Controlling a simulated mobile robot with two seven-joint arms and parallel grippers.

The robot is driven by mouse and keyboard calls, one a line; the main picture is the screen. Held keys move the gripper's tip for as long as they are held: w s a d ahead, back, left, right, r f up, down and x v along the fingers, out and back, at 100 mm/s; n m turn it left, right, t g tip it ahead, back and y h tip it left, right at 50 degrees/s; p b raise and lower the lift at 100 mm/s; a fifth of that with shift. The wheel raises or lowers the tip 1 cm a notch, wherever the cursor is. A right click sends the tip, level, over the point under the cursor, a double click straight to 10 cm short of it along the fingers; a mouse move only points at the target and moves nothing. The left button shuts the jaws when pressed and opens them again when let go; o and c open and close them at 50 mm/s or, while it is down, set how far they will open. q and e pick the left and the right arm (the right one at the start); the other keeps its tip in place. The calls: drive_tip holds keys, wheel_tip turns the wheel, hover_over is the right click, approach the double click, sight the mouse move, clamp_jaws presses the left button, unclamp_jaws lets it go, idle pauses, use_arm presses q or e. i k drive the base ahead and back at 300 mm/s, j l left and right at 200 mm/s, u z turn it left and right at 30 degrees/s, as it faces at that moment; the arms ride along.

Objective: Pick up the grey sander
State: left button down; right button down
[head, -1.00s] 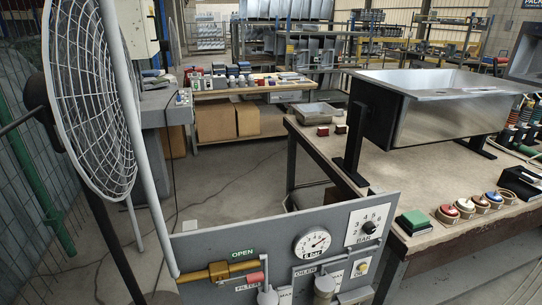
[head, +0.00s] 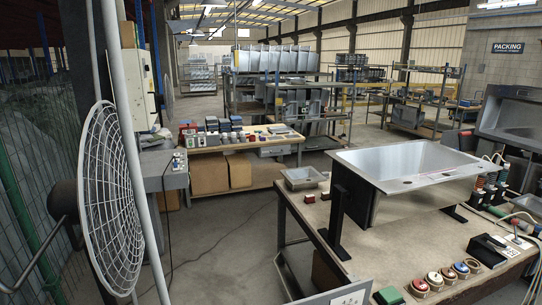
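I cannot make out a grey sander for certain. The near workbench (head: 405,245) carries a steel sink (head: 415,168) on black supports. Along its front edge are a green-topped block (head: 388,296), several small round pieces with red, brown, blue and white tops (head: 447,277), and a black device (head: 487,249). Small tools on the far table are too small to name. Neither of my grippers is in view.
A large fan (head: 112,195) and a pale pole (head: 128,130) stand at the left. A far table (head: 240,142) holds small items, with cardboard boxes (head: 209,175) below. The floor between the table and the workbench (head: 225,235) is open. Shelves stand behind.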

sight(489, 188)
drive_tip(key=z, duration=1.6)
drive_tip(key=i+l+z, duration=0.55)
drive_tip(key=i, duration=0.25)
drive_tip(key=i+z, duration=0.5)
drive_tip(key=i, duration=1.5)
drive_tip(key=i+u, duration=0.25)
drive_tip(key=i, duration=0.2)
drive_tip(key=i+l+u, duration=0.25)
drive_tip(key=i, duration=0.2)
drive_tip(key=i+l+u, duration=0.25)
drive_tip(key=i, duration=0.2)
drive_tip(key=i+l+u, duration=0.3)
drive_tip(key=u, duration=0.2)
drive_tip(key=i+l+u, duration=0.5)
drive_tip(key=k+j, duration=0.05)
drive_tip(key=k, duration=0.05)
